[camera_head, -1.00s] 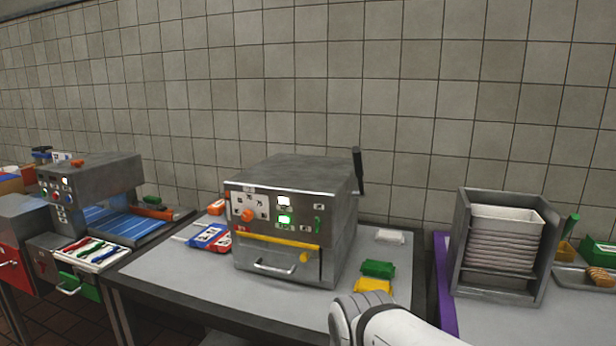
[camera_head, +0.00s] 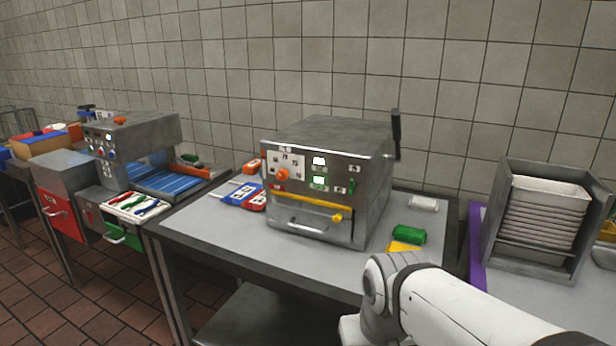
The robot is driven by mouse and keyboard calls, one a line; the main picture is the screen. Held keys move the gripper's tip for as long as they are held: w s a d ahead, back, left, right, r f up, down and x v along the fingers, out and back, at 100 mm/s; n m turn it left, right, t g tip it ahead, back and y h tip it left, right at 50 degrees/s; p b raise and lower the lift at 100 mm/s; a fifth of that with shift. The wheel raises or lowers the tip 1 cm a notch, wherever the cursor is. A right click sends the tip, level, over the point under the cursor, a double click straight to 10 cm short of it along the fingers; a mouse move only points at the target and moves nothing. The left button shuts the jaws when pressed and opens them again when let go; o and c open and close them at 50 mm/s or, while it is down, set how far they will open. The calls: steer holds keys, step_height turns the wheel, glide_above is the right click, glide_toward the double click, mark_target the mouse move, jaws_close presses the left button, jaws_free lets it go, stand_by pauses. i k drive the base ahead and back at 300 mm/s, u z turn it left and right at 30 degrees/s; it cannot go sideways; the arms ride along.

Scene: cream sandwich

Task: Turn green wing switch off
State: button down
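A grey metal machine (camera_head: 320,224) stands on the middle table. A small green switch (camera_head: 352,186) sits at the right side of its front panel; it looks roughly upright, but it is too small to read its setting. An orange knob (camera_head: 282,175) is on the left of the panel, and two lit displays, one white (camera_head: 319,161) and one green (camera_head: 319,182), are in the middle. A yellow bar handle (camera_head: 300,201) runs below. My white arm shows at the lower right, in front of the table; my gripper is out of view.
Green (camera_head: 408,235) and yellow (camera_head: 403,247) packets and a white item (camera_head: 423,203) lie right of the machine. Blue and red packets (camera_head: 245,195) lie left. A rack of white trays (camera_head: 541,213) stands at right. Another machine (camera_head: 130,145) is at left.

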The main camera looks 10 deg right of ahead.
mark_target(352, 185)
steer(key=z, duration=1.9)
steer(key=k, duration=1.05)
steer(key=u, duration=0.8)
steer(key=i, duration=1)
steer(key=u, duration=0.05)
